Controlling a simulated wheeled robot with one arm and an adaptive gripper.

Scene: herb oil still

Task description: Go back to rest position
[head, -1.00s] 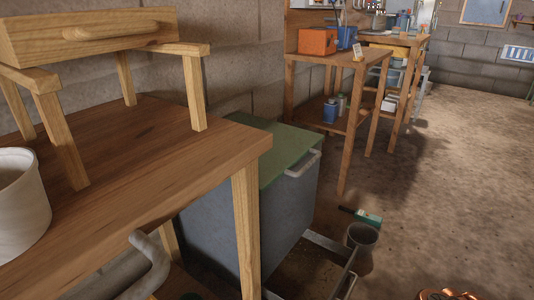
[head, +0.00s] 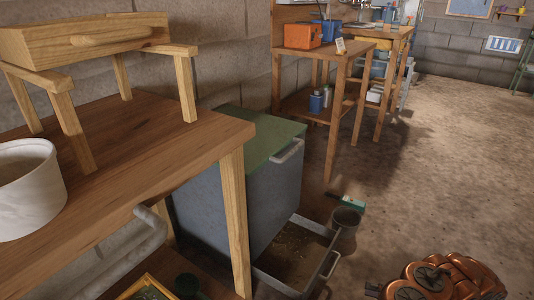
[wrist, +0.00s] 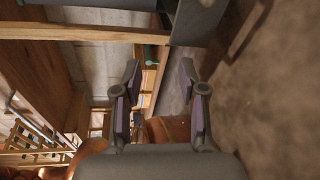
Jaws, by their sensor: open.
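My gripper (wrist: 158,92) shows in the wrist view with its two fingers spread apart and nothing between them. Behind it in that view are wooden frames and a grey wall, seen at an odd tilt. Part of my own copper-coloured body shows at the lower right of the head view. The gripper itself does not show in the head view.
A grey pot (head: 345,222) is on the floor near an open tray (head: 290,262). The floor at right is clear.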

